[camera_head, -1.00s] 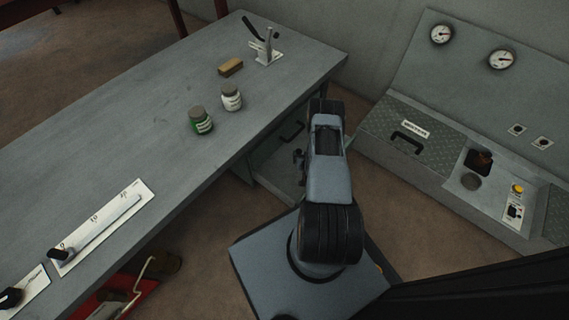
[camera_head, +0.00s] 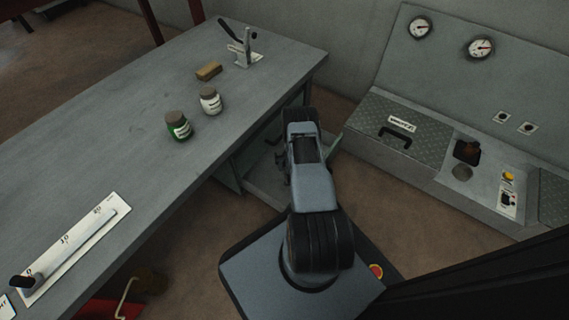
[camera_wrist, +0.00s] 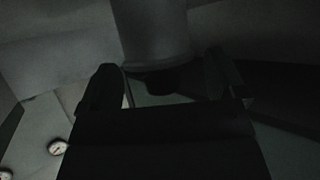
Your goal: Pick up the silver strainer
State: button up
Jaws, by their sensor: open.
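I cannot make out a silver strainer with certainty in either view. The wrist view is very dark. My gripper (camera_wrist: 161,72) is open there, its two dark fingers spread wide apart. A grey cylindrical shape (camera_wrist: 154,28) comes down from the top of that view between the fingers, with a darker end near them. I cannot tell what it is or whether it touches the gripper. In the head view my arm reaches away beside the bench's right end, and the gripper itself is hidden behind the arm.
The grey bench (camera_head: 120,140) bears a green jar (camera_head: 178,126), a white-labelled jar (camera_head: 210,100), a brown block (camera_head: 208,71) and a lever fixture (camera_head: 240,48). An open cabinet (camera_head: 262,165) is under it. A sloped console (camera_head: 440,130) with gauges stands right. Brown floor lies between.

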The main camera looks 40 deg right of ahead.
jog(key=c, duration=1)
jog(key=shift+c, duration=0.2)
